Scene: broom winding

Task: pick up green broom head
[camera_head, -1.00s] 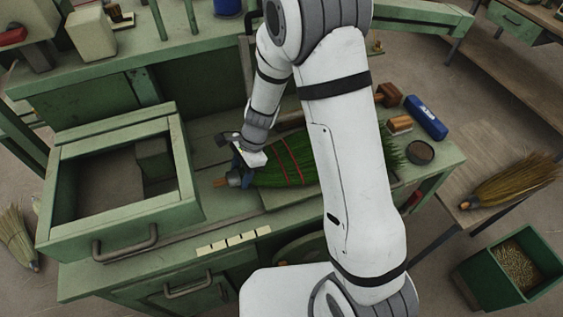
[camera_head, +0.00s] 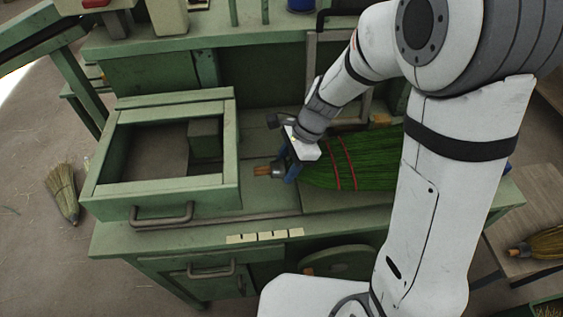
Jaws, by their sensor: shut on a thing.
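The green broom head (camera_head: 368,160) lies on its side over the green workbench top. Its bristles are bound with red bands and fan out to the right, where my arm hides their far end. Its short wooden stub with a grey collar points left. My gripper (camera_head: 291,168) is shut on the broom head at its neck, near the collar. I cannot tell whether the broom head touches the bench.
An open green drawer box (camera_head: 160,200) stands on the bench left of my gripper. Pale labels (camera_head: 265,236) line the bench's front edge. A straw broom head (camera_head: 65,192) lies on the floor at left. Another straw broom head (camera_head: 543,243) rests on a low table at right.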

